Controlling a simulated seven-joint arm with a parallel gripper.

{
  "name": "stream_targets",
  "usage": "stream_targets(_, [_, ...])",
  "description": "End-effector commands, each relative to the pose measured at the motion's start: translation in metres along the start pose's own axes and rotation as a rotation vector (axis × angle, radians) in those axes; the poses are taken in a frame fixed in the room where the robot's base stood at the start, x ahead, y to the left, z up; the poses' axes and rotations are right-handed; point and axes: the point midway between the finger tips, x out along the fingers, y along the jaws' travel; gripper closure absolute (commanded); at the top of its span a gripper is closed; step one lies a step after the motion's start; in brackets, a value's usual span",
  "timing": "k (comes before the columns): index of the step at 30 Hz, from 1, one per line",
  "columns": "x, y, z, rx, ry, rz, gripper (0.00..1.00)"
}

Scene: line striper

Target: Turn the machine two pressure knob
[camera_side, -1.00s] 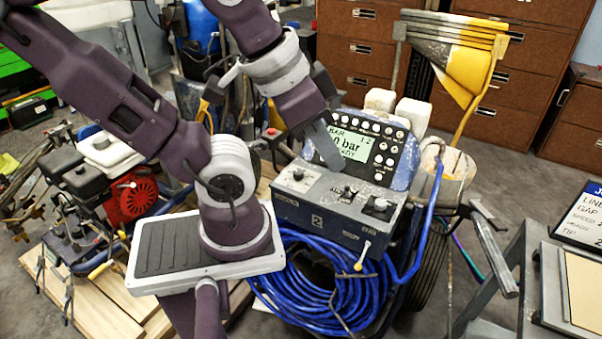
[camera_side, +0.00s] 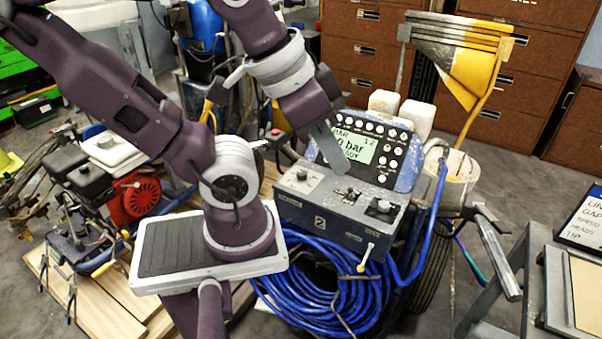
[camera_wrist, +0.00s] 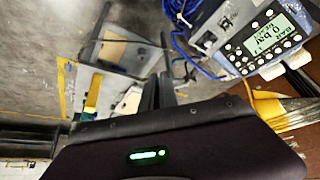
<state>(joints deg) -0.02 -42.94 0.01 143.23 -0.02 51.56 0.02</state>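Machine two is a striper with a dark blue control box (camera_side: 325,222) marked "2" and a grey top. I cannot read which is the pressure knob. The display (camera_side: 357,148) behind the box is partly hidden by my gripper; in the wrist view it also shows (camera_wrist: 270,35), reading about 0 bar. My gripper (camera_side: 342,160) points down in front of the display, seemingly above the box top and apart from both knobs. Its finger opening cannot be made out.
A blue hose coil (camera_side: 325,295) hangs below the box. A handle (camera_side: 495,250) juts out at right, beside a grey stand (camera_side: 540,262). A red engine (camera_side: 140,195) stands at left.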

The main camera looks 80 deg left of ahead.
Motion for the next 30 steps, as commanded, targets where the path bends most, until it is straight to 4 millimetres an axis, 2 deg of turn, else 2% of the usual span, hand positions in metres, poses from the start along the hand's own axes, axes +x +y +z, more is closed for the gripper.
stream_targets(1, [0.001,-0.001,-0.003,-0.009,-0.006,0.001,0.84])
stream_targets(2, [0.003,-0.003,-0.008,-0.023,-0.017,0.002,0.78])
stream_targets(5, [0.021,-0.019,-0.041,-0.125,-0.082,0.012,0.59])
stream_targets(6, [0.034,-0.034,-0.06,-0.191,-0.113,0.013,0.51])
stream_targets(7, [0.047,-0.05,-0.074,-0.245,-0.135,0.012,0.48])
stream_targets(8, [0.06,-0.068,-0.086,-0.3,-0.156,0.008,0.48])
stream_targets(9, [0.08,-0.096,-0.098,-0.372,-0.181,-0.002,0.48])
stream_targets(11, [0.112,-0.144,-0.106,-0.482,-0.216,-0.026,0.48])
stream_targets(12, [0.134,-0.18,-0.104,-0.553,-0.241,-0.048,0.48])
stream_targets(14, [0.167,-0.235,-0.088,-0.658,-0.279,-0.089,0.48])
stream_targets(15, [0.187,-0.271,-0.07,-0.721,-0.306,-0.118,0.48])
stream_targets(17, [0.213,-0.317,-0.037,-0.8,-0.347,-0.163,0.48])
stream_targets(18, [0.227,-0.343,-0.012,-0.844,-0.374,-0.19,0.48])
stream_targets(21, [0.251,-0.384,0.042,-0.916,-0.429,-0.241,0.48])
stream_targets(24, [0.261,-0.402,0.072,-0.947,-0.46,-0.265,0.48])
stream_targets(30, [0.287,-0.405,0.093,-0.955,-0.47,-0.269,0.48])
